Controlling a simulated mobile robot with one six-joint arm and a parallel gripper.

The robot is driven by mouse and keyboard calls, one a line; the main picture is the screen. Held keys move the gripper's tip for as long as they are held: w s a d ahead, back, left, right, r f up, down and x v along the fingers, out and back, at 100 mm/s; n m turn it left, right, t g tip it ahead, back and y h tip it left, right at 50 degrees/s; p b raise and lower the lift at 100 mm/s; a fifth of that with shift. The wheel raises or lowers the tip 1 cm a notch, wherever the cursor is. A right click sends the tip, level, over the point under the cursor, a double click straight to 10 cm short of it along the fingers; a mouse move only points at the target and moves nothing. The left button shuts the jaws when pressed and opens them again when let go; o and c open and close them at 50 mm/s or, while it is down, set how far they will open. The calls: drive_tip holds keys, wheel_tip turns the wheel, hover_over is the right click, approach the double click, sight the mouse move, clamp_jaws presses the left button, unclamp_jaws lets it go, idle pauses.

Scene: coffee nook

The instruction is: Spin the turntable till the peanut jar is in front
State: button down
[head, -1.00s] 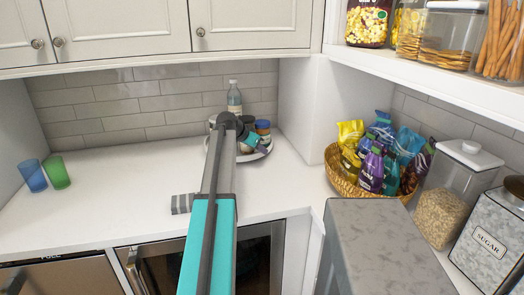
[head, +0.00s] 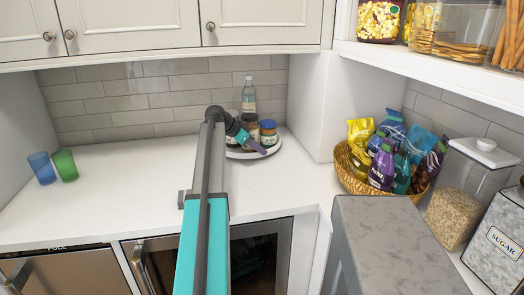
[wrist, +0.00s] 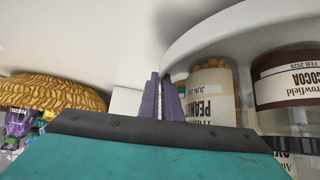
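The white round turntable (head: 234,154) stands at the back right of the counter, and its rim also shows in the wrist view (wrist: 200,38). The peanut jar, labelled and with orange-tan contents, shows in the wrist view (wrist: 212,91). It appears to be the blue-lidded jar (head: 268,133) at the turntable's right side in the head view. A darker cocoa jar (wrist: 287,86) stands beside it. My gripper (head: 262,152) is at the turntable's front right edge. Its purple fingers (wrist: 162,97) are close together, near the rim and peanut jar; contact is unclear.
A clear bottle (head: 249,95) stands at the turntable's back. Blue (head: 41,168) and green (head: 65,165) cups stand at far left. A wicker basket of snack bags (head: 352,178) is on the right. The counter's middle is clear apart from my arm.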

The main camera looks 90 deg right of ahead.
idle(0.3)
drive_tip(key=c, duration=2)
unclamp_jaws()
drive_tip(key=b+v, duration=0.1)
drive_tip(key=v, duration=1.2)
drive_tip(key=shift+w+a+r, duration=0.15)
drive_tip(key=shift+w+r, duration=0.1)
drive_tip(key=shift+w, duration=0.05)
